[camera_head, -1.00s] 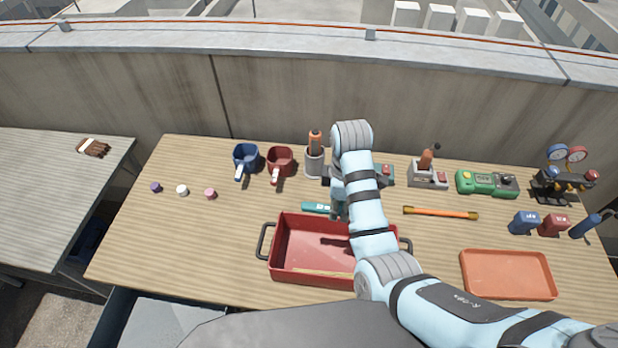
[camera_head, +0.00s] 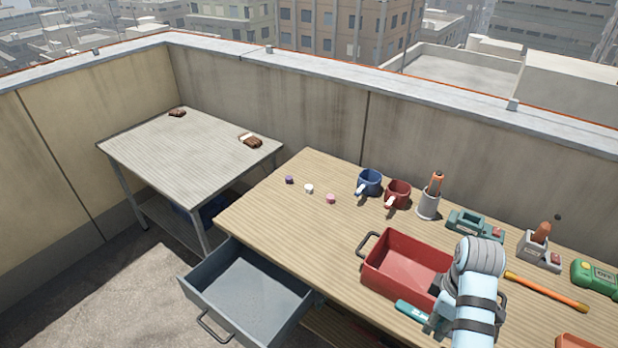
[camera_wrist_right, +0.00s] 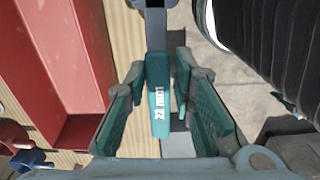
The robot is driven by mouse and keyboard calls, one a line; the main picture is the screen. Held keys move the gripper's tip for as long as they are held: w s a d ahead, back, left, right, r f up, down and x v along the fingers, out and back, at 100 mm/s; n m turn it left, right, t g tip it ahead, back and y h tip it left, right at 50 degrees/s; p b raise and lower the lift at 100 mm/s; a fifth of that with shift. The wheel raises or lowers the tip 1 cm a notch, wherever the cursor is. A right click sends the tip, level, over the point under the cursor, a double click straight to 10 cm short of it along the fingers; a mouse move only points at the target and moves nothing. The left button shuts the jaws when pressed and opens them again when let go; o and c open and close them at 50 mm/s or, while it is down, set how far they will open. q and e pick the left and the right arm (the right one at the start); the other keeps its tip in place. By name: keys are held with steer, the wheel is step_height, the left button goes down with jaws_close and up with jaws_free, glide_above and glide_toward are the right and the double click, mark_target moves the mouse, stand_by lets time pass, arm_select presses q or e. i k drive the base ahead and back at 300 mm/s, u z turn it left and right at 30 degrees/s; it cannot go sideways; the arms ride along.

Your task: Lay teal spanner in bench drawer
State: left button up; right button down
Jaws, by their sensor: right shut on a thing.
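The teal spanner (camera_head: 412,310) is held by my right gripper (camera_head: 438,320) above the front edge of the bench, just in front of the red tote (camera_head: 405,262). In the right wrist view the spanner (camera_wrist_right: 159,100), marked "22 mm", lies between the two fingers of the gripper (camera_wrist_right: 160,75). The gripper is shut on it. The bench drawer (camera_head: 245,285) stands pulled open at the bench's left front, grey and empty in the part that shows, to the left of the spanner. My left gripper is not in view.
The bench top (camera_head: 310,230) bears purple, white and pink caps, a blue mug (camera_head: 369,182), a red mug (camera_head: 397,193) and an orange-handled bar (camera_head: 545,292). A side table (camera_head: 190,145) stands at the left. Open floor (camera_head: 130,270) lies left of the drawer.

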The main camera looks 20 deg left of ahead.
mark_target(257, 292)
steer(key=k, duration=0.25)
steer(key=u, duration=2.6)
steer(key=i, duration=2.65)
steer(key=z, duration=3.1)
steer(key=i, duration=0.45)
steer(key=u, duration=0.05)
